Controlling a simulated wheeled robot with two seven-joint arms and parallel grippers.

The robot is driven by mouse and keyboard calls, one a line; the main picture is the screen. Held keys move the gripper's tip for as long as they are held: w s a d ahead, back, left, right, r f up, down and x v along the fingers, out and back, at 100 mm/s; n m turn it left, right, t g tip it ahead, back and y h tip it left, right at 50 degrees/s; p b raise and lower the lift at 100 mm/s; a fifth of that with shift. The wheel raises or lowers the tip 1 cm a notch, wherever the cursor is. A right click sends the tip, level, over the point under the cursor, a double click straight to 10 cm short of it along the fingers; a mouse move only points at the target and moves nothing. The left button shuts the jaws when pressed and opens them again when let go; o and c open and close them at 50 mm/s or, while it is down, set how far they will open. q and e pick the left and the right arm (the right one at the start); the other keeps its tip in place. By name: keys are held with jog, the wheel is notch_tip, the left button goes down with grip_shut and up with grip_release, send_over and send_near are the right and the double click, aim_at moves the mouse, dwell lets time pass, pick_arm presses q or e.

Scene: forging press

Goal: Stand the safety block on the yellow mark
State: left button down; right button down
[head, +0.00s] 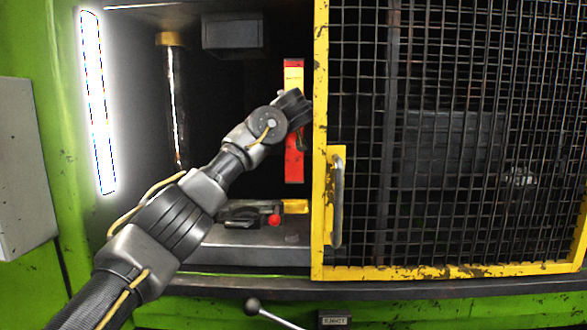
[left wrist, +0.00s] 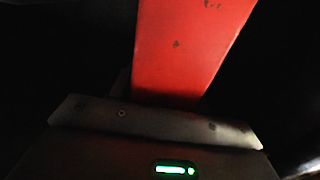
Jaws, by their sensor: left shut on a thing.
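The safety block (head: 294,166) is a red upright bar with a yellow band near its red top. In the head view it stands near vertical inside the press opening, beside the yellow door frame. My left gripper (head: 301,116) is shut on the block around its middle and hides part of it. The block's red face (left wrist: 190,50) fills the upper middle of the left wrist view. The yellow mark (head: 296,206) lies on the press bed below the block. A dark gap shows between the block's lower end and the mark. My right gripper is not in view.
A yellow-framed mesh door (head: 319,225) covers the right side, its handle (head: 337,200) near the opening. A dark part with a red knob (head: 274,220) sits left of the mark. A lever (head: 253,306) sticks out below. A bright lamp (head: 97,100) lines the left wall.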

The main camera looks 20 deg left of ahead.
aim_at(294, 139)
pick_arm(q)
jog(key=shift+w+a+f+p, duration=0.1)
jog(key=shift+f+p, duration=0.15)
jog(key=shift+f, duration=1.65)
jog(key=shift+a+f+p, duration=0.1)
jog(key=shift+f+p, duration=0.1)
jog(key=shift+f, duration=1.65)
jog(key=shift+d, duration=0.1)
jog(key=shift+r, duration=0.1)
jog(key=shift+d, duration=0.1)
jog(key=c, duration=1.1)
grip_release()
jog(key=shift+f, duration=0.35)
jog(key=o, duration=0.4)
jog(key=shift+r, duration=0.1)
